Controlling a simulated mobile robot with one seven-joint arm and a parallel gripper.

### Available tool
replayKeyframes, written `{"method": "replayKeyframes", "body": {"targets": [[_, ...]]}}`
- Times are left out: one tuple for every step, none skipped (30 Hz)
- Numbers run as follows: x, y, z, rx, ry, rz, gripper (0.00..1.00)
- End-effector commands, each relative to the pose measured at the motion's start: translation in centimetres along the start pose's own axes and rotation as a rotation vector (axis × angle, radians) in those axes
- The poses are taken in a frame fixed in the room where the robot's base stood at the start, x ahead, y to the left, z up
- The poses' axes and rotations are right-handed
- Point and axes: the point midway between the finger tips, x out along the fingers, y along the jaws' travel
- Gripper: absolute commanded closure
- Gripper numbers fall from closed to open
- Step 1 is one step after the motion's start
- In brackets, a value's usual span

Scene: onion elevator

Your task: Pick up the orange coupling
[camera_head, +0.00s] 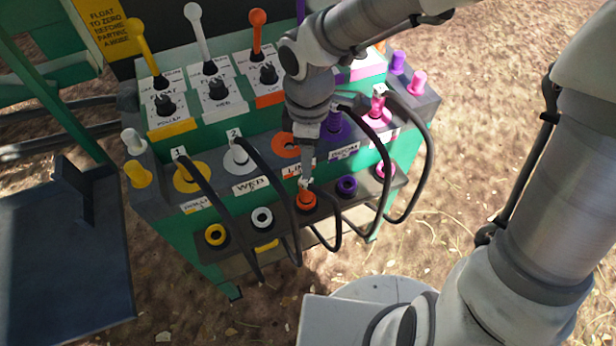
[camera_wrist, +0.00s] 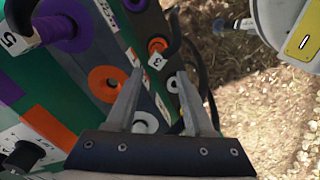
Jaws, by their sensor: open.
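The orange coupling (camera_head: 306,201) sits in the lower row of the green and grey console, with a black hose attached. My gripper (camera_head: 306,182) points down just above it, and any contact is hard to judge. In the wrist view, my gripper (camera_wrist: 160,74) is open, its two fingers apart with nothing between them. The orange coupling (camera_wrist: 157,45) shows there just beyond the fingertips, beside a white tag marked 3. An empty-looking orange ring socket (camera_head: 284,145) is in the upper row, partly hidden by my arm; it also shows in the wrist view (camera_wrist: 104,84).
A purple ring (camera_head: 347,186) is right of the coupling and a white ring (camera_head: 262,218) left. Black hoses loop closely on both sides. Coloured levers (camera_head: 258,32) rise behind. Open straw-covered ground (camera_head: 480,150) lies right.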

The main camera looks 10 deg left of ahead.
Motion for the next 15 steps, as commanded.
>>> {"method": "replayKeyframes", "body": {"targets": [[1.8,-0.1,0.0,-0.001,0.0,-0.004,0.47],[2.5,-0.1,0.0,-0.002,0.0,-0.003,0.47],[3.4,-0.1,0.0,0.0,0.0,-0.004,0.47],[4.0,-0.1,0.0,0.0,-0.001,-0.003,0.47],[4.6,0.0,0.0,0.001,0.0,-0.003,0.47],[5.3,-0.1,0.0,0.0,0.0,-0.003,0.47],[5.8,-0.1,0.0,-0.001,0.0,-0.003,0.47],[6.2,-0.1,0.0,0.0,-0.001,-0.002,0.47],[6.6,0.0,0.0,0.001,-0.001,-0.001,0.47],[6.9,0.0,0.0,0.001,0.0,-0.001,0.47],[7.1,0.0,0.0,0.001,0.0,0.0,0.47],[7.3,0.0,0.0,0.002,0.0,0.0,0.47],[7.3,0.0,0.0,0.003,0.0,0.0,0.47],[7.4,0.1,0.0,0.003,0.0,0.0,0.47],[7.5,0.1,0.0,0.004,0.0,0.0,0.47]]}}
